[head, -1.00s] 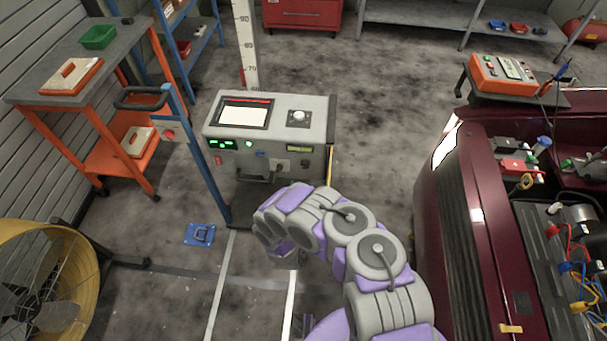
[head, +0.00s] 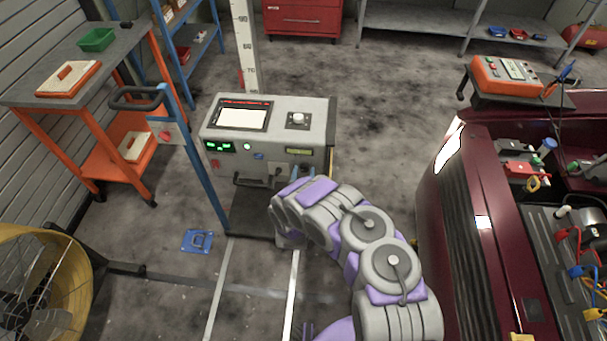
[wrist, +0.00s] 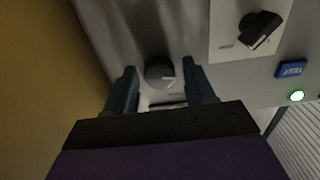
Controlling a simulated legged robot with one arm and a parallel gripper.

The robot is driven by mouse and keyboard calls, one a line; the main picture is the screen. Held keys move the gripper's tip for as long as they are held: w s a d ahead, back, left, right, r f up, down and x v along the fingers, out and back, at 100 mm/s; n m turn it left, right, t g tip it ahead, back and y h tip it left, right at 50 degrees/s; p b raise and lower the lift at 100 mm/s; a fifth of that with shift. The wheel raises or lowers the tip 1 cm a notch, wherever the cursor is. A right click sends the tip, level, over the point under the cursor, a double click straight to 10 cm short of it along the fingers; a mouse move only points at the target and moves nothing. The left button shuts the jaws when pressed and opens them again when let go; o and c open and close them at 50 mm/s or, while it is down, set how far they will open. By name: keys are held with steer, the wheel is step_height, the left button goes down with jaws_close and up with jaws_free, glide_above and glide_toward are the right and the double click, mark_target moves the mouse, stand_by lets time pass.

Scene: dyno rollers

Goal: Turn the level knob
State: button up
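In the wrist view a round dark knob (wrist: 159,72) with a pale mark sits on the grey panel. My gripper (wrist: 161,82) is open, with one blue finger on each side of this knob and visible gaps between. I cannot tell whether the fingertips reach around it in depth. A black selector knob (wrist: 260,30) on a pale plate is to the upper right. In the head view the grey console (head: 222,145) stands ahead, with my arm reaching to the right part of its front. My gripper is mostly hidden there behind my arm.
A blue TEST button (wrist: 291,69) and a lit green lamp (wrist: 296,96) are right of my fingers. A silver knob (head: 298,119) is on the console top. The dark red car (head: 470,240) is to the right, a yellow fan (head: 80,270) to the left.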

steer(key=c, duration=0.8)
steer(key=shift+p, duration=0.3)
steer(key=shift+c, duration=0.3)
steer(key=shift+r+p, duration=0.1)
steer(key=shift+p, duration=0.3)
steer(key=shift+m+p, duration=0.4)
steer(key=shift+p, duration=0.05)
steer(key=o, duration=1)
steer(key=shift+o, duration=0.2)
steer(key=shift+s, duration=0.15)
